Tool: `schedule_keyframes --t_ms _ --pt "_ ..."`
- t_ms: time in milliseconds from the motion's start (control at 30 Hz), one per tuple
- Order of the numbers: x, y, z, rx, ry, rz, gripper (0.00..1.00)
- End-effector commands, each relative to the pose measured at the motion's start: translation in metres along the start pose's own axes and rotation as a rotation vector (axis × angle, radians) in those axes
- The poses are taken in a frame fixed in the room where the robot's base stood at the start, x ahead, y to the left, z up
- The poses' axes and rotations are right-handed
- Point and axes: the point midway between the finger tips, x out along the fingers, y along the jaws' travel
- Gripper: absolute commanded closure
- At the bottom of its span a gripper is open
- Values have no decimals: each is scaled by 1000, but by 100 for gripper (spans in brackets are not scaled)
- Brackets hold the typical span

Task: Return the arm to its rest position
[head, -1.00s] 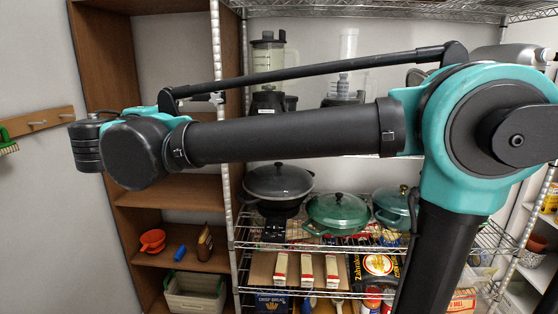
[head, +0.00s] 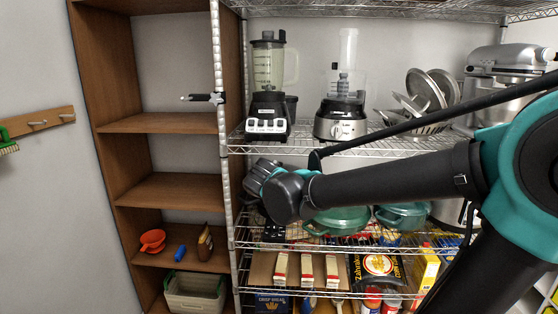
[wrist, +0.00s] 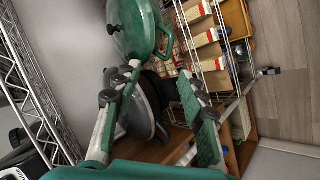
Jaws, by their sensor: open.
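My gripper (wrist: 160,75) is open in the wrist view, with its two green-and-grey fingers apart. I see nothing held between them; a dark lidded pan (wrist: 147,105) shows behind the fingers, and a green lidded pot (wrist: 132,25) lies beyond the tips. In the head view my arm reaches from the right edge toward the middle, its wrist end in front of the rack's middle shelf. The gripper itself is not clear there. The green pot (head: 338,220) also shows in the head view, partly covered by my forearm.
The wire rack (head: 223,130) has a post left of my wrist. A blender (head: 268,90) and a food processor (head: 342,105) stand on the shelf above my forearm. A second green pot (head: 403,214) and several boxes are lower. A wooden shelf unit (head: 160,123) stands left.

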Motion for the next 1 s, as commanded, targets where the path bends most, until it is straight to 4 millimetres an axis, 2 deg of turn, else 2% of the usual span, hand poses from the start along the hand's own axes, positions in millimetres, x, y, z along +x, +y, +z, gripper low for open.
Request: schedule_keyframes --t_ms 33,200,400,500,700,1000 --pt "17 -4 26 54 -31 -42 59" --pt "56 -31 96 235 -99 -187 59" --pt "81 -71 166 474 -149 -341 59" --pt "86 -91 194 596 -161 -405 59" --pt "88 -122 225 778 -161 -491 59" --pt "87 -132 232 842 -154 -520 59"
